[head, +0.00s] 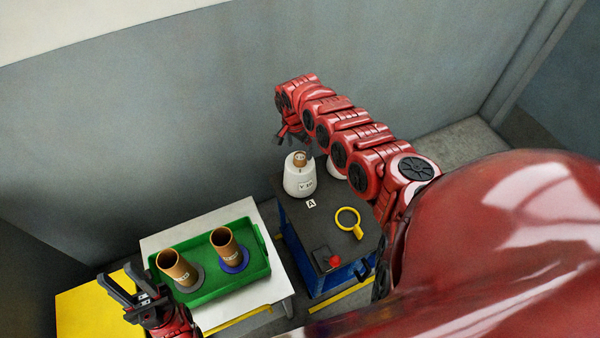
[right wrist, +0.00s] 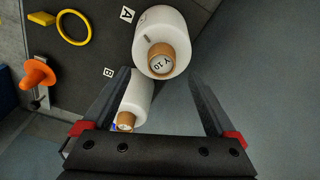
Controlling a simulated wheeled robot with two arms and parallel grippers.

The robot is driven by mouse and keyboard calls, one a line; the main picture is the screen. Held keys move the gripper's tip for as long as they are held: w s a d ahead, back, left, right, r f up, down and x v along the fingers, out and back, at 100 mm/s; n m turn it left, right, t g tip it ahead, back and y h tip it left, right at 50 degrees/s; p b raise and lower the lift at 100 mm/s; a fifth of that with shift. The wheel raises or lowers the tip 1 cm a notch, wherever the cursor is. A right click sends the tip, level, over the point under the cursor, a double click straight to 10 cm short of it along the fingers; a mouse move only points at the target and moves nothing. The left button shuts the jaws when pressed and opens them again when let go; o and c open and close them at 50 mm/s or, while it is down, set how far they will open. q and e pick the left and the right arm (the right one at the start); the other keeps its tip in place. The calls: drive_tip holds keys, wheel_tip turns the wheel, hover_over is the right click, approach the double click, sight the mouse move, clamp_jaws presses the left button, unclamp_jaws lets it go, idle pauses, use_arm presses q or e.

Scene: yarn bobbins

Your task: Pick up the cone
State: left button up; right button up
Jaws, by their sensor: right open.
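A white yarn cone (head: 298,181) with a brown top and a "Y 10" label stands upright on the dark cart top beside the "A" mark. A second white cone (head: 336,172) is mostly hidden behind my right arm. In the right wrist view the "Y 10" cone (right wrist: 161,22) lies beyond the fingertips, and the other cone (right wrist: 136,92) shows near "B", partly covered by the left finger. My right gripper (head: 288,136) is open and empty, above and behind the cones; its fingers show in the wrist view (right wrist: 160,76). My left gripper (head: 118,276) is open and empty at lower left.
A green tray (head: 262,273) with two brown tubes (head: 178,268) (head: 228,245) sits on a white table (head: 160,240). A grey wall (head: 170,130) stands close behind.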

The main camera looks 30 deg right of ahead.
sight(300, 156)
drive_tip(key=shift+w+f, duration=0.1)
drive_tip(key=shift+f, duration=0.3)
drive_tip(key=f+b, duration=0.1)
drive_tip(key=f, duration=0.3)
drive_tip(key=shift+w+d+f+b, duration=0.1)
drive_tip(key=shift+d+b, duration=0.1)
drive_tip(key=shift+b, duration=0.15)
clamp_jaws()
